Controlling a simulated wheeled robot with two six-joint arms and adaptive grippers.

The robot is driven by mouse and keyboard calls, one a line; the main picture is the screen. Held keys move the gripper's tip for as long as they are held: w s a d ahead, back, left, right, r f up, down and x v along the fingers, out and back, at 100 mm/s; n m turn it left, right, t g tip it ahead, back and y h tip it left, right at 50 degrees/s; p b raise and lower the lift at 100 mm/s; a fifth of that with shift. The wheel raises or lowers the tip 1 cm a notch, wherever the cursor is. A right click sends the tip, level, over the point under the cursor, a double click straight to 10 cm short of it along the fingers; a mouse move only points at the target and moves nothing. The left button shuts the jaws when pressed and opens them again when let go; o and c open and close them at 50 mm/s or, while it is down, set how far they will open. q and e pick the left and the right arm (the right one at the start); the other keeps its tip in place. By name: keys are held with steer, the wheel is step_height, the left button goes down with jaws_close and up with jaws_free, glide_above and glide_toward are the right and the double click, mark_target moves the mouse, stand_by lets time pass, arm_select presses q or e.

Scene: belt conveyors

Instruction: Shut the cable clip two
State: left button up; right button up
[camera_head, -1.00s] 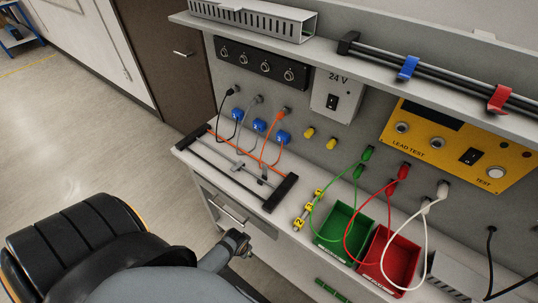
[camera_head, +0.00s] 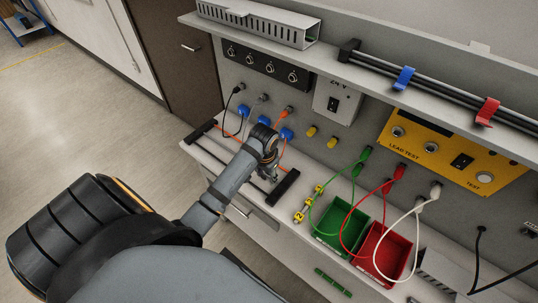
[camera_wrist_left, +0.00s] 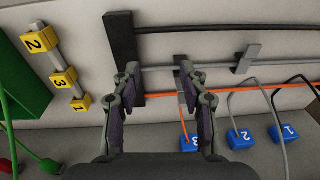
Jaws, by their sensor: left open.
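A low rack with a black end bar (camera_wrist_left: 122,50) carries black, grey and orange cables. One grey clip (camera_wrist_left: 246,58) sits at the grey cable. Another grey clip (camera_wrist_left: 181,60) is by the grey and orange cables, partly hidden by my right-hand finger in the wrist view. No number shows on either clip, so I cannot tell which is two. My left gripper (camera_wrist_left: 160,72) is open and empty, its fingers on either side of the cable ends between the end bar and the nearer clip. In the head view my left gripper (camera_head: 273,174) is over the rack's right end.
Numbered blue blocks (camera_wrist_left: 240,138) stand along the panel. Yellow number tags (camera_head: 308,203), a green bin (camera_head: 318,222) and a red bin (camera_head: 370,270) lie to the right. Looped test leads hang over the bins. A shelf (camera_head: 355,65) overhangs the bench.

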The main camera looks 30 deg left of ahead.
arm_select(q)
steer(key=w+a+r+g, duration=0.1)
steer(key=w+a+r, duration=0.2)
steer(key=w+r, duration=0.55)
steer(key=shift+h, duration=0.3)
steer(key=f+b, duration=0.2)
steer(key=s+f+b, duration=0.1)
steer(key=f+b, duration=0.4)
steer(key=b, duration=0.1)
steer(key=shift+s+a+f, duration=0.2)
steer(key=shift+s+f, duration=0.2)
steer(key=shift+f, duration=0.85)
arm_select(e)
step_height(320, 180, down, 8)
steer(key=shift+d, duration=0.25)
arm_select(q)
jaws_close()
